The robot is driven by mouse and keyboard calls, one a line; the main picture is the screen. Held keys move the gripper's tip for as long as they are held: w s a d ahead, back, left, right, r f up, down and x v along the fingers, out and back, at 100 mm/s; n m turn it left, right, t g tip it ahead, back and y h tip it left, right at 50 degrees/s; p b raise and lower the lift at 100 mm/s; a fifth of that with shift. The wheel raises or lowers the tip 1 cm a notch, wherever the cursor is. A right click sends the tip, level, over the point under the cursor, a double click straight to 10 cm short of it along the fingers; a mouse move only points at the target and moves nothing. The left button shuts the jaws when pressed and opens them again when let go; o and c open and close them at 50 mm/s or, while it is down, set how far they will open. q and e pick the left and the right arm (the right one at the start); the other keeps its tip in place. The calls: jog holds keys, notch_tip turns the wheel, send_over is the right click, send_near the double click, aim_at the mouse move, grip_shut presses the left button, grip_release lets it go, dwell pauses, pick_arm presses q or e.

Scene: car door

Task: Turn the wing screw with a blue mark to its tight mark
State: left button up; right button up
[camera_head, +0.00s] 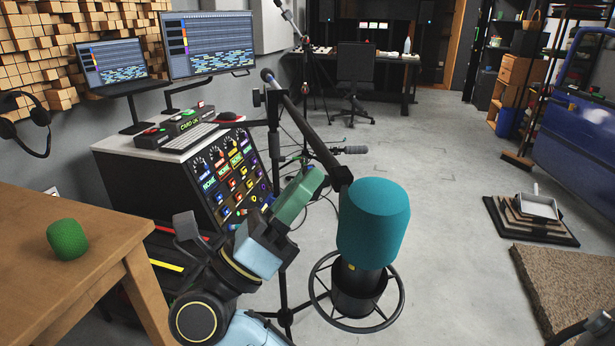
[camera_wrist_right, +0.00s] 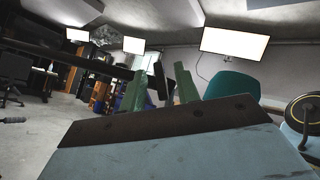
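A microphone with a teal foam cover (camera_head: 373,222) hangs in a round black mount at the end of a black boom (camera_head: 315,140). The boom crosses a black stand (camera_head: 273,135). A small dark fitting (camera_head: 257,97) sits at this crossing; I cannot tell if it is a wing screw. No blue mark can be made out. My right gripper (camera_head: 316,174) has green fingers beside the boom's lower end, left of the foam. In the right wrist view its fingers (camera_wrist_right: 161,82) are apart, with dark hardware between or behind them; contact is unclear. My left gripper is not in view.
A wooden table (camera_head: 85,215) with a green foam ball (camera_head: 67,239) stands at left. A mixer console (camera_head: 230,180) with monitors stands behind my arm. A blue car door (camera_head: 580,140) is at far right. Open floor (camera_head: 450,200) lies right of the microphone.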

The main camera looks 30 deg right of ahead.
jog(key=shift+d+r, duration=0.5)
jog(key=shift+d, duration=0.05)
